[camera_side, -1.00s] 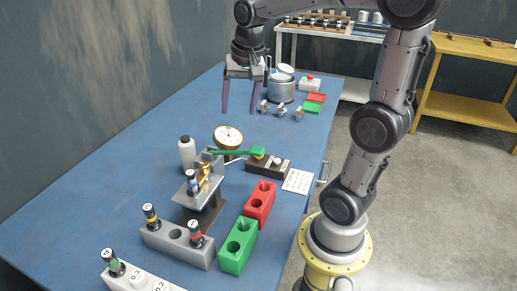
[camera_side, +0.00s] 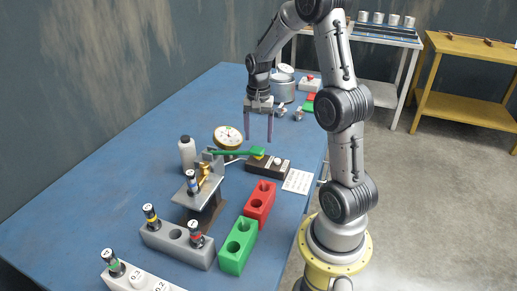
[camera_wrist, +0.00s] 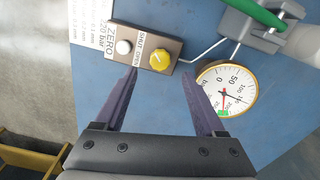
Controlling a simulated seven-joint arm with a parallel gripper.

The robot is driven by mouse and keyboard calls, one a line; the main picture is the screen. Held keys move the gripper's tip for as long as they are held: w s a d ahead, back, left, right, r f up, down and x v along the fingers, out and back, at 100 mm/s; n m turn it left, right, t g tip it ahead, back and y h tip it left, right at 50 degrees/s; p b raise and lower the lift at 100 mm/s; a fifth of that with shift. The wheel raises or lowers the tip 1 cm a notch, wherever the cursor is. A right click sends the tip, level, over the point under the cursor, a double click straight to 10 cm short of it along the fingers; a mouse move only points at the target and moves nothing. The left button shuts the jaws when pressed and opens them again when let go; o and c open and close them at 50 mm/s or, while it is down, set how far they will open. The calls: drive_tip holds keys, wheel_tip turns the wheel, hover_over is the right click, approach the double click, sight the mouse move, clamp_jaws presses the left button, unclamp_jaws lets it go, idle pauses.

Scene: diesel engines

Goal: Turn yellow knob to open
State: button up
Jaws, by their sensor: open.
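The yellow knob (camera_wrist: 159,62) sits on a dark brown control box (camera_wrist: 149,34) in the wrist view, beside a white knob (camera_wrist: 123,47). Lettering reading "SHUT" and "OPEN" is next to the yellow knob, and "ZERO" is by the white one. My gripper (camera_side: 259,139) is open and empty, fingers pointing down above the box area. In the wrist view the yellow knob appears between the fingertips (camera_wrist: 159,73), apart from both.
A round dial gauge (camera_side: 228,137) stands just behind the box. The table's far left is clear.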

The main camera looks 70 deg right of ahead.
wheel_tip(320, 180, down, 6)
drive_tip(key=shift+r, duration=0.1)
idle(0.4)
clamp_jaws()
